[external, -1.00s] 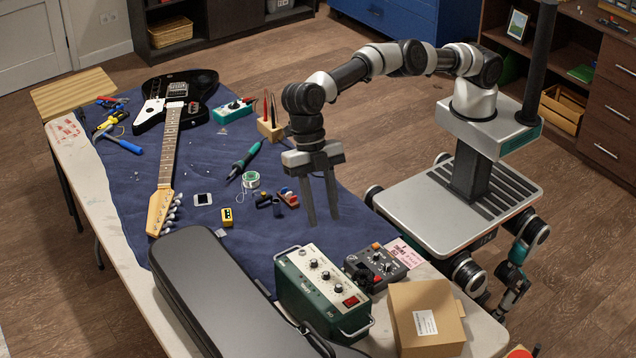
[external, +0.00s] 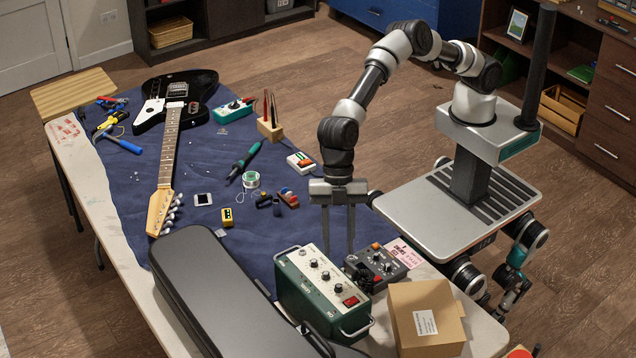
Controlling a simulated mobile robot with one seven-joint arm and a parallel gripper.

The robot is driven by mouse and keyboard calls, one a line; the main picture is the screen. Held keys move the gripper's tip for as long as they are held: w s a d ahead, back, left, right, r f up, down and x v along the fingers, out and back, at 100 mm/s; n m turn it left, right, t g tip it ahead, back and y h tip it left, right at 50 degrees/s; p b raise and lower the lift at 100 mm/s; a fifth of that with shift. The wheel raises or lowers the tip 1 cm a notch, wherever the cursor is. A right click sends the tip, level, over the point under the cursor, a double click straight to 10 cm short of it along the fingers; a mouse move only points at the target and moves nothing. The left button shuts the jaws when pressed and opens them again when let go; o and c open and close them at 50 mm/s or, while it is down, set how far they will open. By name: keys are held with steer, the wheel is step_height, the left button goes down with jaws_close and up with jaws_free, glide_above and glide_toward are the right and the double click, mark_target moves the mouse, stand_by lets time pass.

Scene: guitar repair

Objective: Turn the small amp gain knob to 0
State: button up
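The small amp (external: 296,291) is a green box with a pale top panel, standing at the near right part of the blue mat. Its top has a row of several dark knobs (external: 325,275) and a red switch (external: 351,301). Knob labels and pointer marks are too small to read, so I cannot tell which is the gain knob. My gripper (external: 338,250) points down with its two long fingers apart and nothing between them. Its fingertips are just beyond the amp's far right edge, near the grey pedal; their exact height is unclear.
A grey pedal box (external: 376,264) with knobs stands right of the amp, and a cardboard box (external: 426,318) is nearer. A black case (external: 222,295) lies left of the amp. The guitar (external: 168,150) and small tools lie farther back on the blue mat (external: 219,165).

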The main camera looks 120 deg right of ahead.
mark_target(339, 284)
steer(key=x, duration=0.8)
steer(key=shift+f, duration=0.25)
